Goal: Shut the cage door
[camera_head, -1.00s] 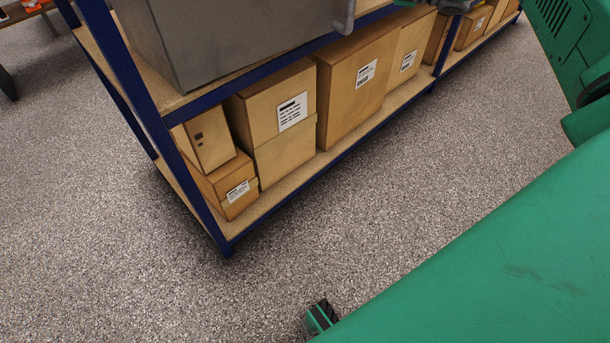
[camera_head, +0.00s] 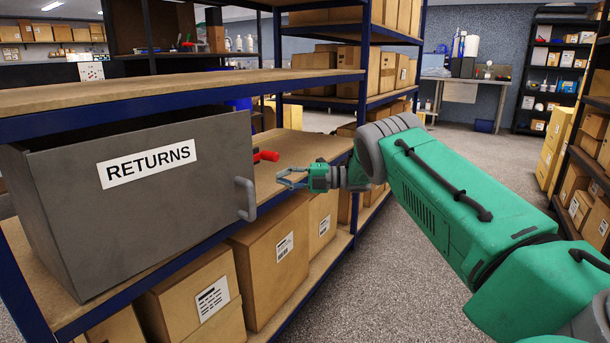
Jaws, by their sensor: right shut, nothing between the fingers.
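A grey cage (camera_head: 50,215) marked RETURNS stands on the blue-framed shelf at the left. Its flat grey front panel, the door (camera_head: 150,225), faces me with a white label and a grey bar handle (camera_head: 245,199) at its right edge. I cannot tell for sure whether the door stands ajar. My right gripper (camera_head: 281,178) is to the right of the handle, above the shelf board and apart from the door. It is shut and empty, its fingers pointing left. My left gripper is not in view.
A red object (camera_head: 265,155) lies on the shelf board (camera_head: 300,150) behind the handle, close to my right gripper. Cardboard boxes (camera_head: 270,255) fill the lower shelf. A blue upright (camera_head: 362,110) stands behind my wrist. The floor (camera_head: 390,260) to the right is clear.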

